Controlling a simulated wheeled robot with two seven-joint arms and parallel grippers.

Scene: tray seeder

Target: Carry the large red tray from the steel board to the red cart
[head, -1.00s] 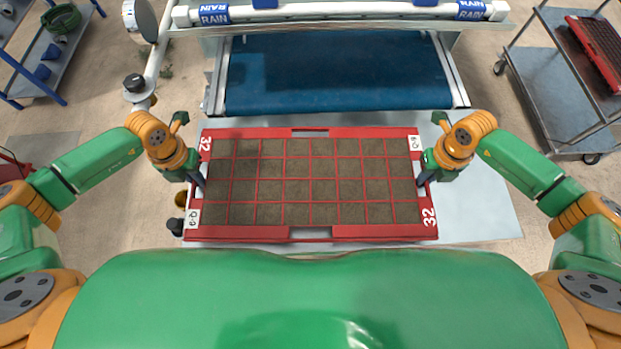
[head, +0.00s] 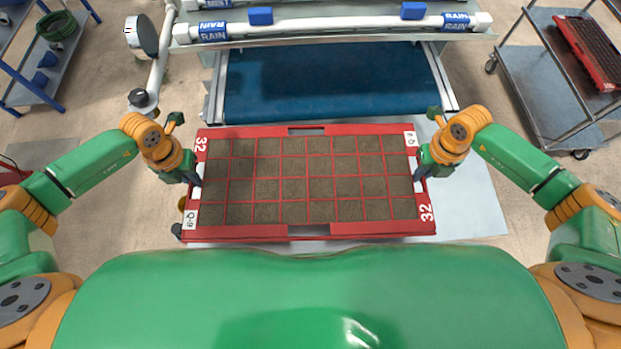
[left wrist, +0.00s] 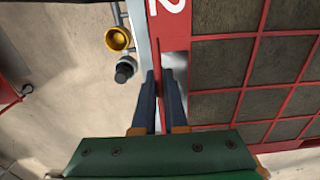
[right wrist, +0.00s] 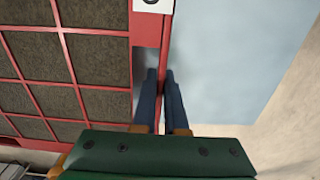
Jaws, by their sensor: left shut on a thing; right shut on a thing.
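The large red tray (head: 363,229) has several soil-filled cells and lies level in front of my body in the head view, above the steel board (head: 470,205). My left gripper (head: 197,180) is shut on the tray's left wall; the left wrist view shows both fingers (left wrist: 160,88) astride the red rim. My right gripper (head: 420,177) is shut on the right wall, and the right wrist view shows its fingers (right wrist: 161,85) astride that rim. The tray covers most of the board. I cannot tell how large any gap beneath it is.
A blue conveyor belt (head: 330,85) with white pipes above it lies just beyond the tray. A grey cart (head: 545,95) at the upper right holds another red tray (head: 590,50). A blue-framed shelf (head: 45,75) stands at the upper left. A red item (head: 10,172) shows at the left edge.

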